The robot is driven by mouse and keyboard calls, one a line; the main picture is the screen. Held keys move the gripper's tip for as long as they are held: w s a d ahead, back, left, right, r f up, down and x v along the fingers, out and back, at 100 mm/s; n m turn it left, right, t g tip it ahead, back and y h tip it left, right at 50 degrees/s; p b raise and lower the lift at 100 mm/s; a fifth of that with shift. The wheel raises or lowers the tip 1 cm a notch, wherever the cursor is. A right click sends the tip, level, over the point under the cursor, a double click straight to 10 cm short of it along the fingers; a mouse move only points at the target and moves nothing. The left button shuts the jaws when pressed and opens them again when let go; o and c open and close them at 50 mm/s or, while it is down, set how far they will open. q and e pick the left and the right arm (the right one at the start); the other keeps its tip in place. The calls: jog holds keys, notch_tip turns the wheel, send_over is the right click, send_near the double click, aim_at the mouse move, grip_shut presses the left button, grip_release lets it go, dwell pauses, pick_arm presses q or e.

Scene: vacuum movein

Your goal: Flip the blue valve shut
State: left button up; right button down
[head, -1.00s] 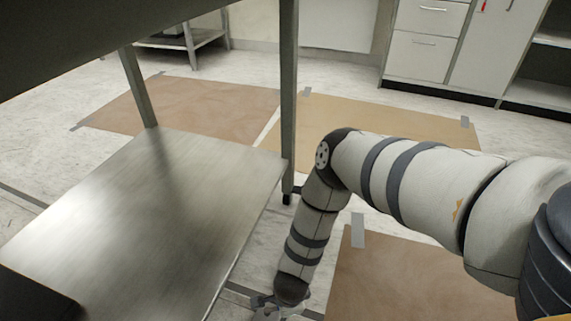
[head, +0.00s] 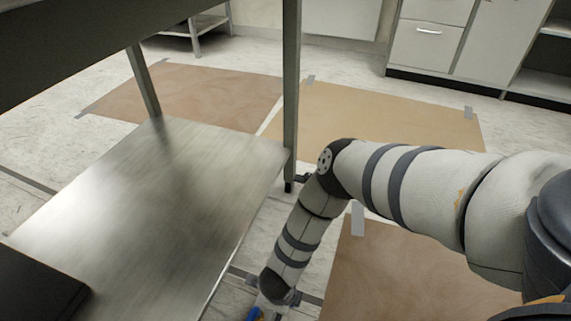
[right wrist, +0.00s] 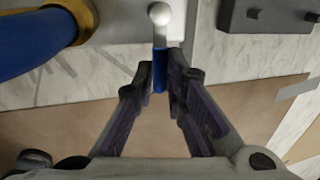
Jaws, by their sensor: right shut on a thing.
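The blue valve handle (right wrist: 159,78) is a narrow blue lever near the top centre of the right wrist view, joined to a white rounded knob (right wrist: 159,14) on a pale grey body. My right gripper (right wrist: 159,72) is shut on the blue lever, with one dark finger on each side of it. In the head view, a small blue piece (head: 253,314) shows at the bottom edge beside my right wrist; the gripper itself is mostly cut off there. My left gripper is not in view.
A thick blue hose (right wrist: 35,42) with a brass-coloured collar is at the upper left of the wrist view. A dark grey block (right wrist: 268,14) is at the upper right. A metal table's lower shelf (head: 150,220) and leg (head: 291,90) stand left of my right arm. Brown sheets (head: 400,275) cover the floor.

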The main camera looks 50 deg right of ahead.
dwell(0.4)
jog(key=c, duration=1.6)
grip_release()
jog(key=shift+c, duration=0.2)
notch_tip(320, 180, up, 12)
jog(key=a, duration=0.2)
jog(key=shift+s+a, duration=0.15)
jog(key=shift+s, duration=0.3)
jog(key=shift+f, duration=0.1)
